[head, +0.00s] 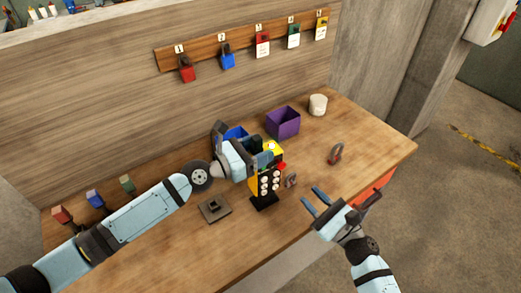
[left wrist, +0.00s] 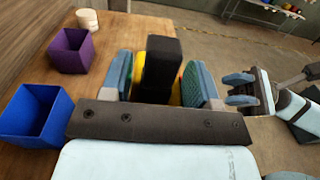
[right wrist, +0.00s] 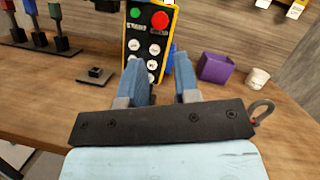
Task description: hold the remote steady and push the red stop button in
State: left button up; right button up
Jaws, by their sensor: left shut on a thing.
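The remote (head: 265,186) is a yellow box with a black face, held upright above the table. In the right wrist view the remote (right wrist: 152,34) shows a green start button (right wrist: 135,12), a red stop button (right wrist: 159,20) beside it at the top, and several white buttons below. My left gripper (head: 265,158) is shut on the remote from behind; in the left wrist view the remote's dark body (left wrist: 160,65) sits between its fingers. My right gripper (head: 312,196) is open and empty, in front of the remote and apart from it, with its fingers (right wrist: 158,68) pointing toward its lower face.
A purple bin (head: 283,123), a blue bin (left wrist: 32,115) and a white cup (head: 318,104) stand behind. A padlock (head: 336,155) lies to the right, a grey square base (head: 214,208) to the left. Tags hang on a wall rack (head: 240,42). The table's right end is mostly clear.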

jog(key=shift+r, duration=0.1)
jog(key=c, duration=0.3)
jog(key=shift+s+r+m, duration=0.2)
jog(key=shift+r+m, duration=0.05)
jog(key=shift+m, duration=0.05)
grip_shut()
jog(key=s+r+m+h, duration=0.2)
jog(key=s+m+h, duration=0.3)
jog(key=s+m, duration=0.1)
jog(key=shift+s+d+m+t+h, duration=0.3)
jog(key=shift+s+d+h, duration=0.05)
jog(key=shift+d+h, duration=0.05)
